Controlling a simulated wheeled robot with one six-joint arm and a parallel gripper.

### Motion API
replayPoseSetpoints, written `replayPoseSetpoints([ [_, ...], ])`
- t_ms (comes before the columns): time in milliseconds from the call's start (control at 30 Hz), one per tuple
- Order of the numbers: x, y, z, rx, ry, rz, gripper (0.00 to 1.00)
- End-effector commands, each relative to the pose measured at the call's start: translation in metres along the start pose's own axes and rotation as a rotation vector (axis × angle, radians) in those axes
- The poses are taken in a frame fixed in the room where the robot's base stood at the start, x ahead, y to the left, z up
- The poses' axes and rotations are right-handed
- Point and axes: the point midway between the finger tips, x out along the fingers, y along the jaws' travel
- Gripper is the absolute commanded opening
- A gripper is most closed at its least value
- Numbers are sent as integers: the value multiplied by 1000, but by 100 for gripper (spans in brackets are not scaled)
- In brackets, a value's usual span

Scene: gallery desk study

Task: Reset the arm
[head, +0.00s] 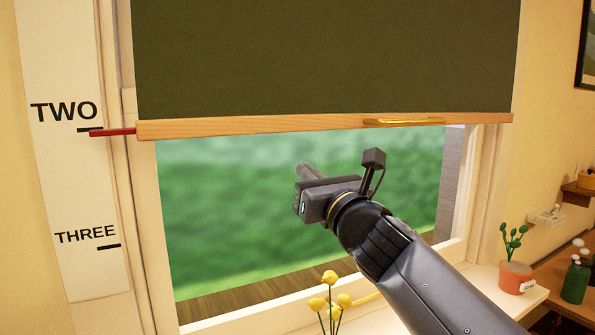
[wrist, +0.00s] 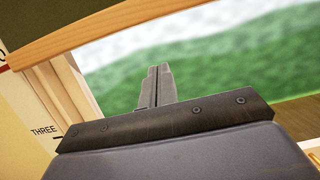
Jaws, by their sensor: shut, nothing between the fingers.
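My gripper (head: 308,172) is in front of the window opening, below the bottom bar of the dark green blind. In the wrist view its two fingers (wrist: 154,86) are together with nothing between them. My arm reaches up from the lower right of the head view. The blind (head: 325,55) has a wooden bottom bar (head: 250,127) with a brass handle (head: 404,122). My gripper is apart from the bar and handle. A red pointer (head: 112,132) at the bar's left end sits just below the mark beside TWO.
A white scale strip (head: 70,190) with TWO and THREE stands left of the window. Yellow flowers (head: 330,277) rise below my gripper. A potted plant (head: 515,277) stands on the sill at right, near a desk with a green vase (head: 575,283). A small wall shelf (head: 546,217) is at far right.

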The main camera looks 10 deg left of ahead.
Motion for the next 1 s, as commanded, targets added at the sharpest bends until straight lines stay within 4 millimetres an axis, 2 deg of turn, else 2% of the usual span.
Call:
replayPoseSetpoints([
  [33,-12,-1,-1,-1,-1,-2,0],
  [200,-40,0,0,-1,-1,-1,0],
  [400,-58,0,0,1,0,0,0],
  [833,-62,0,0,0,1,0,0],
  [1000,-54,0,0,2,2,1,0],
])
